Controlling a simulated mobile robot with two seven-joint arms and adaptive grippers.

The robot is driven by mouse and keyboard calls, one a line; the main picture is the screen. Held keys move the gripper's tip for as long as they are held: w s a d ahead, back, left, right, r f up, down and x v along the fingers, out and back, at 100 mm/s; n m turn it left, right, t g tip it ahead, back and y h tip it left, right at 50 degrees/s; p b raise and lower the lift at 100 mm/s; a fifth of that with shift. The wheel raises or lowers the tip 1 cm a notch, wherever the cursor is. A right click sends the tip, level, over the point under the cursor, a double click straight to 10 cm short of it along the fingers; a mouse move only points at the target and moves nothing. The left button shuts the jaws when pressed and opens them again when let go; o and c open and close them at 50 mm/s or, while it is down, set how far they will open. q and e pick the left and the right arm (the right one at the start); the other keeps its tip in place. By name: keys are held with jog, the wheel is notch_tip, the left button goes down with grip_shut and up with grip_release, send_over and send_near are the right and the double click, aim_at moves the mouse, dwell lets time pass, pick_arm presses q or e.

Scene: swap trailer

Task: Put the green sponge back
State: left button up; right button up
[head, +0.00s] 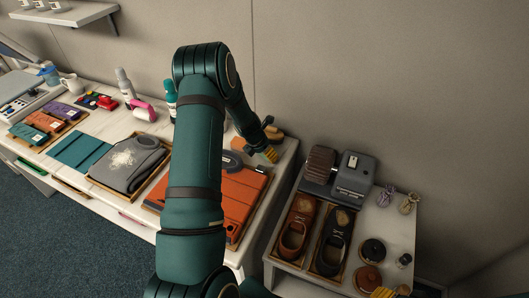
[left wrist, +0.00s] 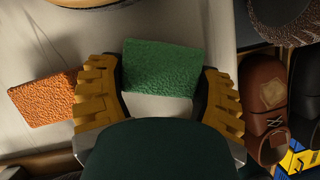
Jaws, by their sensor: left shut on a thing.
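The green sponge (left wrist: 163,68) is between the yellow ridged fingers of my left gripper (left wrist: 160,95) in the left wrist view. The gripper is shut on it, over a pale tabletop. An orange sponge (left wrist: 43,98) lies just left of the gripper's left finger, apart from the green one. In the head view my left gripper (head: 268,153) is at the back right corner of the long table, and the green sponge cannot be made out there. Part of my right gripper (head: 384,292) shows at the bottom right edge; its opening cannot be judged.
Right of the long table (head: 285,165), a lower table holds brown and dark shoes (head: 297,225) in trays, a grey machine (head: 354,177) and round tins (head: 372,250). An orange garment (head: 245,200) and a grey garment (head: 130,163) lie on the long table. My left arm hides its middle.

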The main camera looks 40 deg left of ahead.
pick_arm(q)
jog(key=shift+f, duration=0.1)
jog(key=o, duration=1)
